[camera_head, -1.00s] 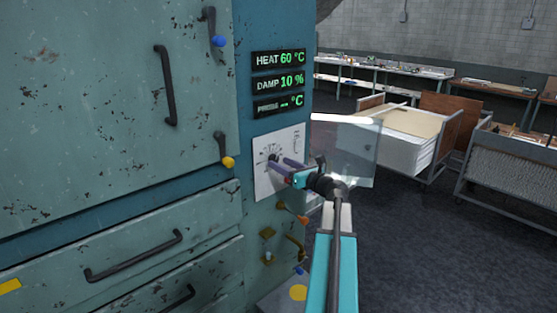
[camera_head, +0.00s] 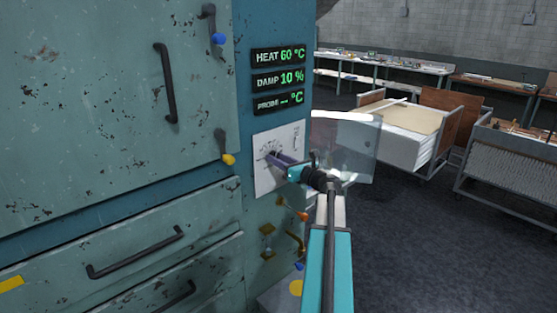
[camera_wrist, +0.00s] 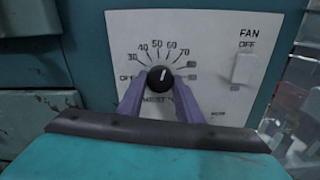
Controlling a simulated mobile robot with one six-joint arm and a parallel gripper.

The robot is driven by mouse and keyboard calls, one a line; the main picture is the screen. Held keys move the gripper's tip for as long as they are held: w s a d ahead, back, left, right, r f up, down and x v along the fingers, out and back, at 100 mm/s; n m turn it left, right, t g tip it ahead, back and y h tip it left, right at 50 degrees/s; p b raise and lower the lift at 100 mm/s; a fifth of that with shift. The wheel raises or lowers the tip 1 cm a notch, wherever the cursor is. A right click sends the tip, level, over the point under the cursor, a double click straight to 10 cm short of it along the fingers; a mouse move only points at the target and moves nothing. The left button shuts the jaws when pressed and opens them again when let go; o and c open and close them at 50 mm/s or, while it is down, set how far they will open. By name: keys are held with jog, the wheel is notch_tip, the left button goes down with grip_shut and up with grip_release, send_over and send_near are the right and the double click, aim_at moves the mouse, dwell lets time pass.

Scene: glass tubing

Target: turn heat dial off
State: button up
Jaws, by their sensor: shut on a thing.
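The black round heat dial (camera_wrist: 160,79) sits on a white control plate (camera_wrist: 205,40) in the wrist view. Its white pointer line points nearly straight up, between the 50 and 60 marks. An OFF mark is at the dial's left. My gripper (camera_wrist: 160,90) has its two purple fingers on either side of the dial, shut on it. In the head view my gripper (camera_head: 274,157) reaches the plate from the right and covers most of the dial. The heat readout (camera_head: 278,56) shows 60 °C.
A fan switch (camera_wrist: 245,67) marked OFF is right of the dial. A clear panel (camera_head: 345,145) juts out at the cabinet's right edge, close to my arm. Orange-tipped (camera_head: 303,216) and brass levers are below the plate. Carts and benches stand further right.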

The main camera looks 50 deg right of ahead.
jog(key=shift+f+n+b, duration=0.1)
jog(key=shift+n+b, duration=0.4)
jog(key=shift+b, duration=0.35)
jog(key=n+b, duration=2.2)
jog(key=b, duration=0.4)
jog(key=o, duration=1)
jog(key=shift+r, duration=0.2)
jog(key=shift+o, duration=0.2)
jog(key=shift+s, duration=0.15)
jog(key=s, duration=1.3)
jog(key=shift+s+a+b, duration=0.25)
jog(key=shift+a+b, duration=0.05)
jog(key=shift+a, duration=0.15)
